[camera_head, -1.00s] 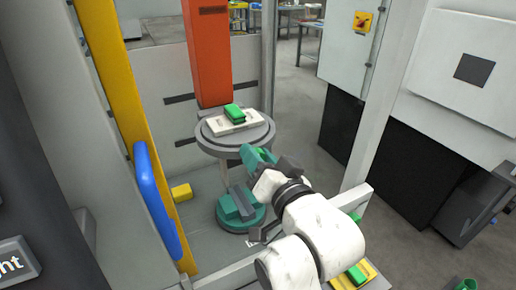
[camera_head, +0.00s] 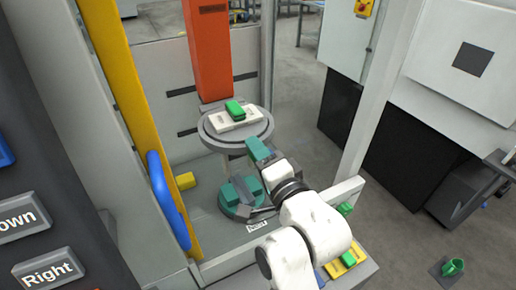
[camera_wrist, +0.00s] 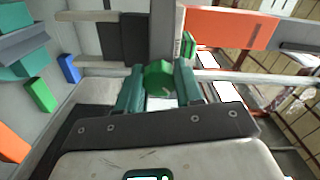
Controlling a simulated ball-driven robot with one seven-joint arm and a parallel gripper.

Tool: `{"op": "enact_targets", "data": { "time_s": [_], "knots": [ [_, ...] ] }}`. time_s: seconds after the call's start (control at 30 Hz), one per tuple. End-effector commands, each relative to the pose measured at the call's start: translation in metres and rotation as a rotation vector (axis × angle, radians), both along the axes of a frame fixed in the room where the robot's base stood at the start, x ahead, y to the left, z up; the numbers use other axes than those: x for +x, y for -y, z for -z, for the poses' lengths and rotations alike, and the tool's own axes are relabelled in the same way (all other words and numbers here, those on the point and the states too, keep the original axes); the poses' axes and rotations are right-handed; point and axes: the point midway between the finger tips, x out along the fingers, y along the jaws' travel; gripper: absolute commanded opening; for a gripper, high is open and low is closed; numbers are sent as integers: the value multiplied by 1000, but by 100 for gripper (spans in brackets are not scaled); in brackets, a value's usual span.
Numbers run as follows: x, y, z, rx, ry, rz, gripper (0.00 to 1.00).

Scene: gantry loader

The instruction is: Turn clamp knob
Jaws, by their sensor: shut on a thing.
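My gripper (camera_wrist: 159,88) has teal fingers, shut on a green round knob (camera_wrist: 158,77) in the wrist view. In the head view my gripper (camera_head: 259,151) is at the front right edge of the round grey table (camera_head: 247,143), and its fingers hide the knob. A green block (camera_head: 235,109) lies on a white plate (camera_head: 242,122) on top of this table, behind my gripper. How the knob joins the table is hidden.
A teal base (camera_head: 241,208) stands below the round table. An orange column (camera_head: 208,55) rises behind it. A yellow post (camera_head: 119,85) and a blue handle (camera_head: 168,197) stand at the left. A pale frame rail (camera_head: 338,203) runs at the front right, near my arm.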

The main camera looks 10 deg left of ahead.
Motion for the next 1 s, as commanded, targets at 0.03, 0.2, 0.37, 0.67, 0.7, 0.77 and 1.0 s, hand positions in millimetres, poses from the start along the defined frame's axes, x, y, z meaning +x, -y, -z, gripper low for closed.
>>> {"op": "enact_targets", "data": {
  "time_s": [0.03,0.2,0.37,0.67,0.7,0.77,1.0],
  "knots": [
    [1,1,-1,11,-8,2,5],
    [1,1,0,37,-26,2,5],
    [1,1,0,45,-30,3,5],
    [1,2,0,44,-30,3,36],
    [1,2,0,44,-30,3,40],
    [1,1,0,44,-30,3,46],
    [0,1,0,43,-29,1,61]
  ]
}}
